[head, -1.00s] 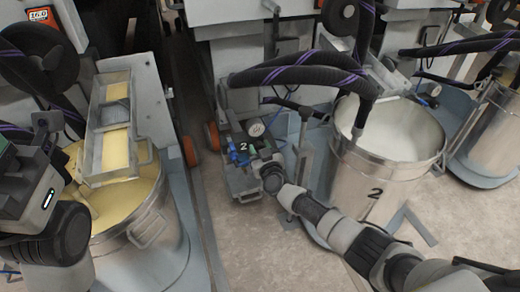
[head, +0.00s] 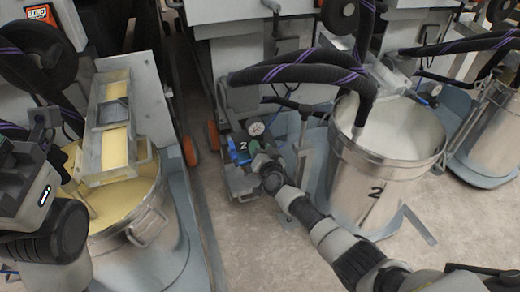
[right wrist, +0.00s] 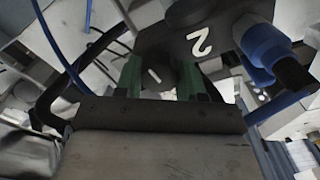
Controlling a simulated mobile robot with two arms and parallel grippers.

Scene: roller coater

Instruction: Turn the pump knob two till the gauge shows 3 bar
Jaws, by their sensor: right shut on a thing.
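The pump labelled 2 (head: 240,178) stands low on the floor between two drums. Its round white gauge (head: 257,127) faces up at the top of the pump; the needle is too small to read. In the right wrist view, the dark pump knob (right wrist: 157,82) with a white mark sits near the white 2. My right gripper (right wrist: 160,75) has its green fingers on both sides of this knob and is shut on it. In the head view the gripper's body hides the knob. My left gripper (head: 14,150) is at the left edge, partly cut off, away from the pump.
A steel drum (head: 358,192) marked 2, with pale liquid, stands right of the pump. A drum of yellow liquid (head: 150,225) stands at left under a trough. Black hoses (head: 300,62) arch behind the pump. The floor (head: 240,250) in front is bare.

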